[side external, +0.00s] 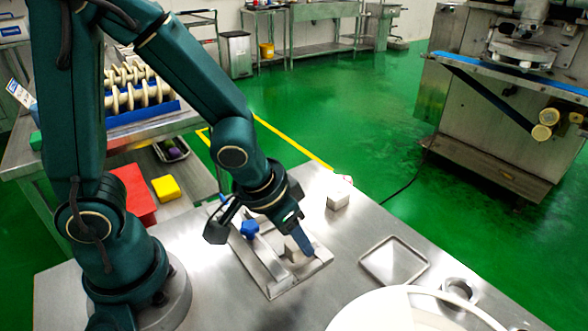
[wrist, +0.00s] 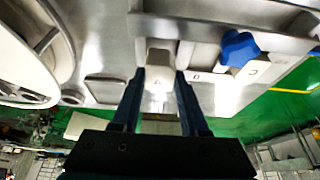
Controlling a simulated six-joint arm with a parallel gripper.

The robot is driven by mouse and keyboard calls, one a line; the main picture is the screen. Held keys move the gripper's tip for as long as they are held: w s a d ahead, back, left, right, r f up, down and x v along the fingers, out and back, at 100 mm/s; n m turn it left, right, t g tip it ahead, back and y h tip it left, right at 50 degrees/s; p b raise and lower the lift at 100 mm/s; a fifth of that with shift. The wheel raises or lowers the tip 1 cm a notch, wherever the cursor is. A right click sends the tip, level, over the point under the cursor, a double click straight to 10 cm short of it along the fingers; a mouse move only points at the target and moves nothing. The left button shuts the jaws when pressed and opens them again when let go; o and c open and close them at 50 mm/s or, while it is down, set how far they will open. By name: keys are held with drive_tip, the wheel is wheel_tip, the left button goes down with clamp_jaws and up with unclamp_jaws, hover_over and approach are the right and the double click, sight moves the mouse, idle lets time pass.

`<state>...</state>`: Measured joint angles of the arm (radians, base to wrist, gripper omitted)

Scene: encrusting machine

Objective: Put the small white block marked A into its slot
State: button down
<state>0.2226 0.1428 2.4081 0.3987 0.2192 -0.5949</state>
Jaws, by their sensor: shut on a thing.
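The small white block marked A (wrist: 158,78) is between my gripper's two fingers (wrist: 160,82) in the wrist view, its letter facing the camera. My gripper (side external: 304,246) is shut on it and points down at the metal fixture (side external: 282,289) in the side view. The block also shows there (side external: 292,247), partly hidden by the fingers. It is at the fixture, in line with pale places marked B (wrist: 196,78) and C (wrist: 254,71). I cannot tell how deep the block sits in its slot.
A blue knob (side external: 250,229) stands on the fixture, close to my wrist. A shallow metal tray (side external: 394,260), a metal ring (side external: 460,290) and a large white round tub (side external: 385,312) are to the right and front.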

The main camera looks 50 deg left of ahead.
drive_tip(key=shift+f, duration=1.2)
idle(1.6)
unclamp_jaws()
idle(0.3)
drive_tip(key=shift+r, duration=0.15)
drive_tip(key=shift+r, duration=3.9)
